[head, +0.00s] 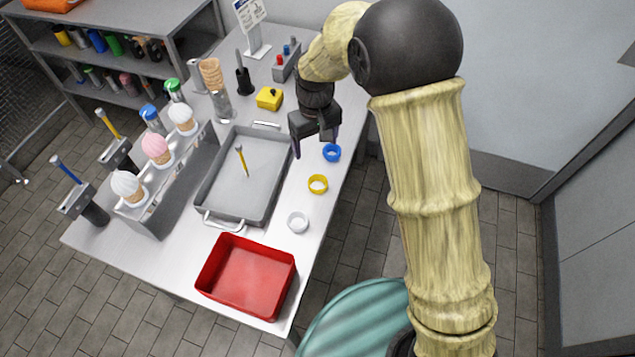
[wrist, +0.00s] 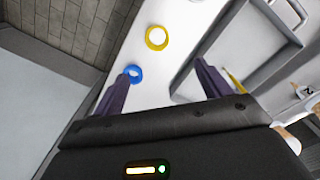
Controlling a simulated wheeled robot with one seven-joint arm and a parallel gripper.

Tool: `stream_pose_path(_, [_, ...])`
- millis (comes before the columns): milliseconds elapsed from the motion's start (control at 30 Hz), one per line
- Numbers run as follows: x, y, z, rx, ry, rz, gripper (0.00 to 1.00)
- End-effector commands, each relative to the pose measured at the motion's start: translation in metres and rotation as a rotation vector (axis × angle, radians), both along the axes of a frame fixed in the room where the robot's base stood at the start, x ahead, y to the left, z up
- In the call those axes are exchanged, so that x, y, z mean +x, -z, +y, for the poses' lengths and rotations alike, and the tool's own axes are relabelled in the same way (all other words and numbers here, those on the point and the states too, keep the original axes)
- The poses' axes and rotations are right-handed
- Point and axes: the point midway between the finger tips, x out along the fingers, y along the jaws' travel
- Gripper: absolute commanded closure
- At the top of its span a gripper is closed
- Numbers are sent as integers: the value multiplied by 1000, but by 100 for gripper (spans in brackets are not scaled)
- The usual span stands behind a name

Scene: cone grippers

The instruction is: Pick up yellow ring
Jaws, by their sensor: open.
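The yellow ring (head: 318,184) lies flat on the light table (head: 268,258), between the blue ring (head: 331,153) and the white ring (head: 298,222). In the wrist view the yellow ring (wrist: 157,37) is beyond my fingertips, and the blue ring (wrist: 134,73) is close by my left finger. My gripper (head: 317,150) is open and empty above the table, beside the blue ring and short of the yellow ring. Its two dark fingers (wrist: 160,75) are spread wide in the wrist view.
A red bin (head: 245,275) stands at the near end. An ice-cream cone holder (head: 190,192) stands along the left edge. The table's right edge runs close to the rings.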

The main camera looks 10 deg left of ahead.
Motion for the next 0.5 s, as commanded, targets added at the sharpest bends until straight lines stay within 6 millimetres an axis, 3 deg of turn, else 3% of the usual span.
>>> stream_pose_path(500, [-1, 90, -1, -3, 1, 4, 24])
